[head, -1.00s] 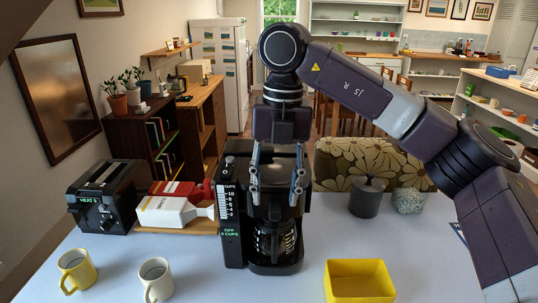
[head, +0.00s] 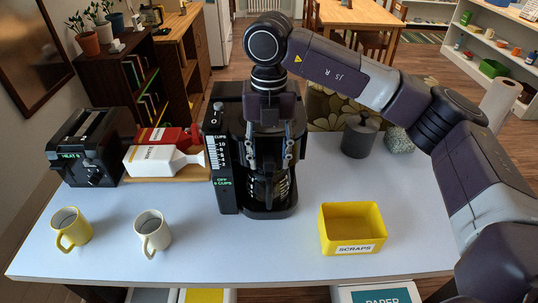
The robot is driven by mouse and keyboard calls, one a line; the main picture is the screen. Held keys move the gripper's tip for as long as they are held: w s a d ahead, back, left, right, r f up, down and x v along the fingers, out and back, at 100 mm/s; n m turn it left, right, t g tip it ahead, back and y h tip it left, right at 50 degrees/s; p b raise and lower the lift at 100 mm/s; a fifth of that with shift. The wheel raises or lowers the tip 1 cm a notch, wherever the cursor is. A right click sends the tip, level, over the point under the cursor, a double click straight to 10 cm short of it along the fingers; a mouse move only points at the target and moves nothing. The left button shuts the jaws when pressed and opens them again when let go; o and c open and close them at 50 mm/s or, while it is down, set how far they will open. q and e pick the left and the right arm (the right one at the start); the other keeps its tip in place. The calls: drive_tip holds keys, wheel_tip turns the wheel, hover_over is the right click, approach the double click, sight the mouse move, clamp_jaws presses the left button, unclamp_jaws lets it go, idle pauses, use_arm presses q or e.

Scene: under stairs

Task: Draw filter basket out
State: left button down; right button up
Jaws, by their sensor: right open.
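The black coffee maker (head: 228,125) stands upright at the back middle of the white table, with a cup scale and a green display on its left side. Its filter basket is hidden or cannot be told apart behind my gripper. The glass carafe (head: 268,190) sits in its lower part. My right gripper (head: 268,168) points down in front of the coffee maker's upper front, its two fingers apart and nothing seen between them. I cannot tell whether the fingers touch the machine. My left gripper is not in view.
A yellow scraps bin (head: 352,246) stands front right. A yellow mug (head: 72,230) and a white mug (head: 152,233) stand front left. A black toaster (head: 92,145) and cartons (head: 160,160) are left of the machine; a dark canister (head: 359,136) is right. The front middle is clear.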

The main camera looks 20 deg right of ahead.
drive_tip(key=shift+s+f, duration=0.1)
drive_tip(key=shift+f, duration=0.85)
drive_tip(key=c, duration=0.8)
clamp_jaws()
drive_tip(key=shift+o, duration=0.5)
unclamp_jaws()
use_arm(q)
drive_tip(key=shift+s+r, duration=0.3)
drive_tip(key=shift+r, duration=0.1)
use_arm(e)
clamp_jaws()
